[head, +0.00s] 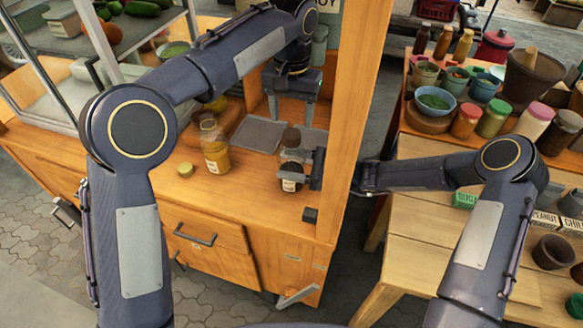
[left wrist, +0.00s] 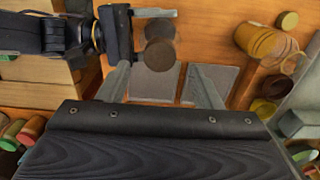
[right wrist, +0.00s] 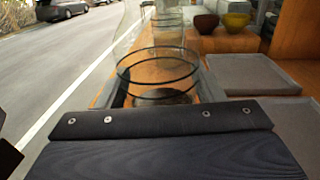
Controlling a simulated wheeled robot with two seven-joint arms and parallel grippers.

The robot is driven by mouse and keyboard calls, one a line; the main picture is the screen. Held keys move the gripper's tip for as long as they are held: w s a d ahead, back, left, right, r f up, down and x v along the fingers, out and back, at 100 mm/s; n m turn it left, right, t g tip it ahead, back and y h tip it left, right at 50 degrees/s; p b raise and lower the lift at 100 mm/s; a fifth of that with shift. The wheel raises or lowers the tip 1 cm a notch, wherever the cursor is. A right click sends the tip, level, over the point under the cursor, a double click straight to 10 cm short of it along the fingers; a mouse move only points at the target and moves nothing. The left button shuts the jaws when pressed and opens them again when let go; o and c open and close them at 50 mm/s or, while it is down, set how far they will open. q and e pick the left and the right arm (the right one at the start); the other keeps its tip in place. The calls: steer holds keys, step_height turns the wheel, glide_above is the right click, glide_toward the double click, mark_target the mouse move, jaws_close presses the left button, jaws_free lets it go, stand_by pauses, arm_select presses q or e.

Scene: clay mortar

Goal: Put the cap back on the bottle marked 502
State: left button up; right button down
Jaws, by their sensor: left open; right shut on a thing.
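A clear bottle with dark contents (head: 291,170) and a white label stands upright at my right gripper (head: 316,170), which is shut on it. In the right wrist view its glass (right wrist: 158,68) is between the fingers. A dark brown cap (head: 291,136) shows at its top; I cannot tell if it is seated. My left gripper (head: 291,116) is open just above this cap, and the cap (left wrist: 159,54) is between and beyond its fingers in the left wrist view. A bottle with yellow contents (head: 216,152) stands to the left, uncapped. I cannot read 502 on either label.
A yellowish cap (head: 185,170) lies on the wooden counter (head: 235,205) beside the yellow bottle. Grey trays (head: 259,134) lie behind. A wooden post (head: 352,120) rises to the right of the bottle. A small black block (head: 310,215) sits near the front edge.

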mark_target(291, 133)
arm_select(q)
steer(key=shift+f, duration=2.5)
steer(key=c, duration=1)
steer(key=o, duration=1.2)
steer(key=shift+c, duration=0.2)
step_height(291, 133, up, 12)
